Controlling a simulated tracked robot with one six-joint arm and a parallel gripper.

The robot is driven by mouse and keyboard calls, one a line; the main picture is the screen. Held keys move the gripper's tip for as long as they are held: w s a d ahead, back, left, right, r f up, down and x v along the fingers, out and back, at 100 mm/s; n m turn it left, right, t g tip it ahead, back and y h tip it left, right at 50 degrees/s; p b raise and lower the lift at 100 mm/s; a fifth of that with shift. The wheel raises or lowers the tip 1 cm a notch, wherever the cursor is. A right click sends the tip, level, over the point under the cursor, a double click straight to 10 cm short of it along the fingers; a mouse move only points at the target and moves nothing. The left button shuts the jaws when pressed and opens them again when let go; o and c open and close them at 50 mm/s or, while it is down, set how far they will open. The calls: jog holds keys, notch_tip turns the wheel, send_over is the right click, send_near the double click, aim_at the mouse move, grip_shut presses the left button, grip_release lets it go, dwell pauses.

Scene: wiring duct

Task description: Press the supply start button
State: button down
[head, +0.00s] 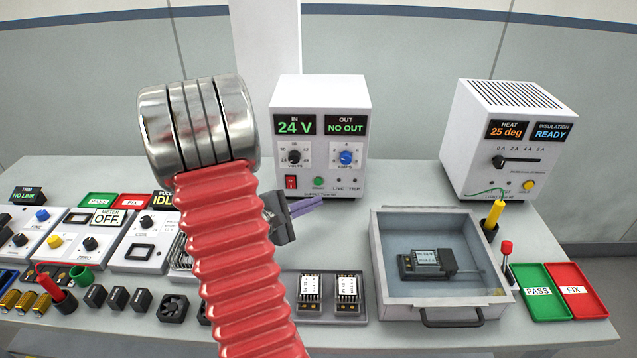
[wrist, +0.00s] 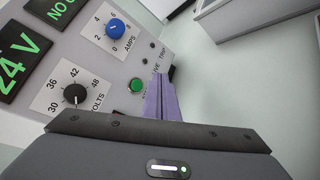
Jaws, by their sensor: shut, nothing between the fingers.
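The supply (head: 319,140) is a white box at the back of the bench. Its screens read IN 24 V and OUT NO OUT. The start button is small, round and green (head: 318,182), low on the supply's front between a red switch (head: 291,182) and two small dark lamps. In the wrist view the green button (wrist: 136,85) shows just left of my fingertips. My gripper (head: 320,201) has purple fingers, shut and empty, just below the button in the head view. I cannot tell whether the fingers touch the panel.
A volts knob (head: 294,157) and a blue amps knob (head: 346,157) sit above the button. A clear-topped grey tray (head: 445,295) holds a small device at right. A heat and insulation tester (head: 505,140) stands at back right. Two modules (head: 310,290) lie in front of the supply.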

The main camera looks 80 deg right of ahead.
jog(key=shift+w+d, duration=0.25)
jog(key=shift+d, duration=0.9)
jog(key=shift+w+d, duration=0.25)
jog(key=shift+d, duration=0.85)
jog(key=shift+d, duration=0.15)
jog(key=shift+d+r, duration=0.1)
jog(key=shift+d, duration=0.15)
jog(key=shift+w+d, duration=0.15)
jog(key=shift+d, duration=0.2)
dwell(1.1)
dwell(0.3)
jog(key=shift+a, duration=0.8)
jog(key=shift+s+a, duration=0.25)
jog(key=shift+a, duration=0.55)
jog(key=shift+s+a, duration=0.2)
jog(key=shift+a, duration=0.65)
jog(key=shift+s+a, duration=0.25)
jog(key=shift+a, duration=0.55)
